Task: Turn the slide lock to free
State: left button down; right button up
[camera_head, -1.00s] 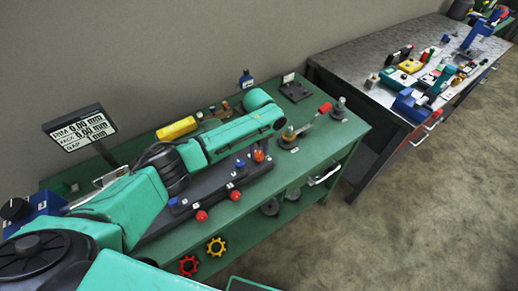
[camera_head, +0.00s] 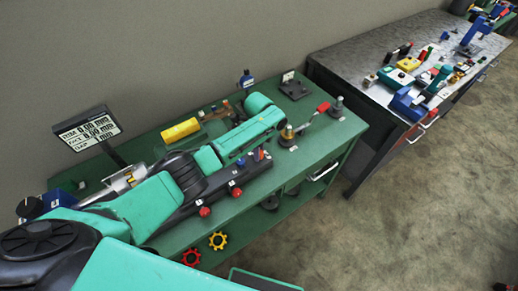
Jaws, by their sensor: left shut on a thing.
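My left arm reaches in from the left, over the green table (camera_head: 325,135), along a black slide base (camera_head: 222,182). Blue and orange pieces (camera_head: 262,154) stand on the base just below the arm. Two red knobs (camera_head: 205,211) (camera_head: 237,192) stick out from its front. I cannot tell which piece is the slide lock. My right gripper is not in view.
A display (camera_head: 88,130) stands at the back left. A yellow block (camera_head: 180,130) lies behind the arm. A brass piece (camera_head: 287,136), a red-tipped lever (camera_head: 323,107) and a grey post (camera_head: 338,106) stand at the right. A second bench (camera_head: 345,60) with several tools is beyond.

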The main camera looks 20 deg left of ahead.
pick_arm(q)
jog(key=shift+w+r+n, duration=0.1)
jog(key=shift+r+n, duration=0.05)
jog(key=shift+n, duration=0.45)
jog(key=shift+c, duration=2.1)
grip_release()
notch_tip(320, 180, up, 14)
jog(key=b, duration=0.1)
jog(key=shift+r, duration=0.2)
